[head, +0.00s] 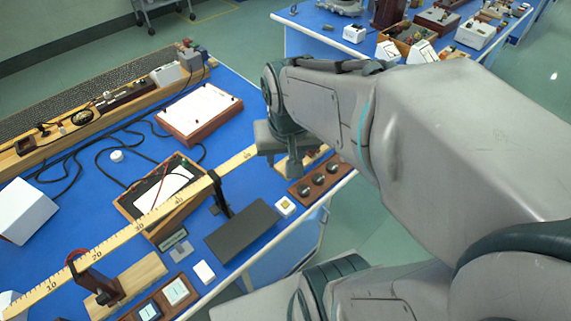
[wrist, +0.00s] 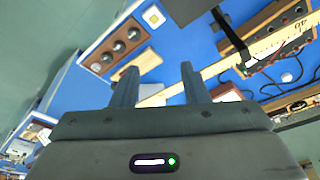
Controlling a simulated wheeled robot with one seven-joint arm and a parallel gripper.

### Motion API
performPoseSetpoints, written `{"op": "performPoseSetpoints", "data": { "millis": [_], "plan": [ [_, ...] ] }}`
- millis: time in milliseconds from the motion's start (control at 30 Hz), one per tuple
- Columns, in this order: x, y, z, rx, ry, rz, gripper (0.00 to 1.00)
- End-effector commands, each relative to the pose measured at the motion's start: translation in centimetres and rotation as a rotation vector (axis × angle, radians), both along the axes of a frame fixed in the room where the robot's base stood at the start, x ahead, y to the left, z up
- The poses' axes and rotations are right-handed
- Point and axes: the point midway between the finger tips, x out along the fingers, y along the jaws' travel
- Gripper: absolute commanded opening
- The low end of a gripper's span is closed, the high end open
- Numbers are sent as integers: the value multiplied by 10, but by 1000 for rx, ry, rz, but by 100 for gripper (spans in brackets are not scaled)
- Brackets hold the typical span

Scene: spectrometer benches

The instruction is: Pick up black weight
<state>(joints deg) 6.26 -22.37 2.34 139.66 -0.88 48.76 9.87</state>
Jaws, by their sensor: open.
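I cannot surely tell which thing is the black weight. Several dark round pieces sit in a row in a brown wooden block (head: 300,194) near the right edge of the blue bench; the block also shows at upper left in the wrist view (wrist: 98,66). A flat dark plate (head: 241,231) lies to its left. My gripper (wrist: 158,72) is open, with nothing visible between its fingers. It hangs over the right end of the bench, close to the block; in the head view my arm partly hides this area.
A long yellow ruler (head: 137,226) crosses the bench on dark stands. A wooden box with a white panel (head: 133,206), a red-brown box with a white top (head: 200,111) and cables lie around it. A second blue bench (head: 310,28) stands behind.

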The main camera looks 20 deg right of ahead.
Motion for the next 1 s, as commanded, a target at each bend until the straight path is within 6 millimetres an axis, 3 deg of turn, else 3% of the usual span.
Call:
{"op": "performPoseSetpoints", "data": {
  "millis": [200, 433, 700, 867, 1000],
  "plan": [
    [46, -34, -43, 40, 92, -291, 41],
    [79, -74, -97, 94, 166, -583, 41],
    [93, -100, -136, 134, 207, -769, 41],
    [94, -103, -151, 138, 215, -793, 41],
    [93, -103, -175, 138, 216, -792, 41]
  ]
}}
